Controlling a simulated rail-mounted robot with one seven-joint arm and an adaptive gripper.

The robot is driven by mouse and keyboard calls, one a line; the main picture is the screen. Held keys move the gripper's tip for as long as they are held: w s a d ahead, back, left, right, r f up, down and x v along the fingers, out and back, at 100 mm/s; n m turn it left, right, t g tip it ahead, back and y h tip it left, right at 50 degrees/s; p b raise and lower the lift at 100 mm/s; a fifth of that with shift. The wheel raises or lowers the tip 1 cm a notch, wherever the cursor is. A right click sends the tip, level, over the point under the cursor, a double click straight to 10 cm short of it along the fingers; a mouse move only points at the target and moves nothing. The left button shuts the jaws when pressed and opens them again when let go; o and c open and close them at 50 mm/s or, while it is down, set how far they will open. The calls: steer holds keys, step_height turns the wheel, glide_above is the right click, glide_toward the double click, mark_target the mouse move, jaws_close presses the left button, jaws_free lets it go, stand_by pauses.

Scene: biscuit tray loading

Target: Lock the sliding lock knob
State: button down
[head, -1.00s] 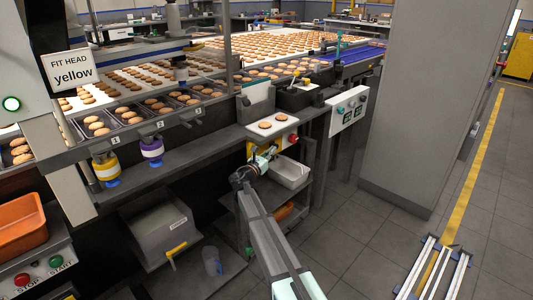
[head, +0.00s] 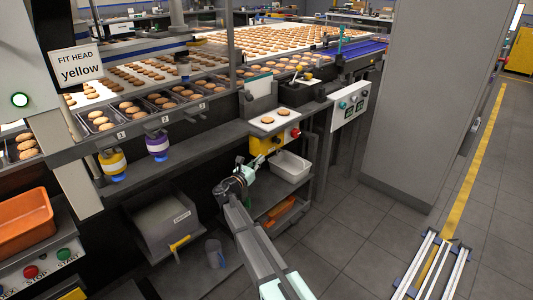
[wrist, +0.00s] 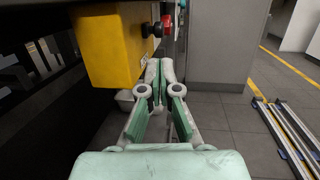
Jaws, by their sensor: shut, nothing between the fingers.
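My gripper (head: 262,160) is shut and empty, in front of and below the yellow box (head: 262,145) under the small biscuit shelf. In the wrist view my closed fingertips (wrist: 160,66) point forward, just right of the lower part of the yellow box (wrist: 108,45). A black knob (wrist: 148,30) sticks out from the right side of the box, ahead of and above the fingertips, with a red button (wrist: 168,24) beside it. I cannot tell whether this black knob is the sliding lock knob. The fingertips look apart from it. The red button also shows in the head view (head: 295,133).
A white bin (head: 290,166) stands just right of my gripper on a low shelf. A grey column (head: 425,110) rises farther right. A grey hopper box with a yellow handle (head: 180,243) is at lower left. The floor between column and shelf is clear.

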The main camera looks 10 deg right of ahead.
steer(key=v, duration=0.3)
steer(key=shift+s, duration=0.1)
stand_by(0.3)
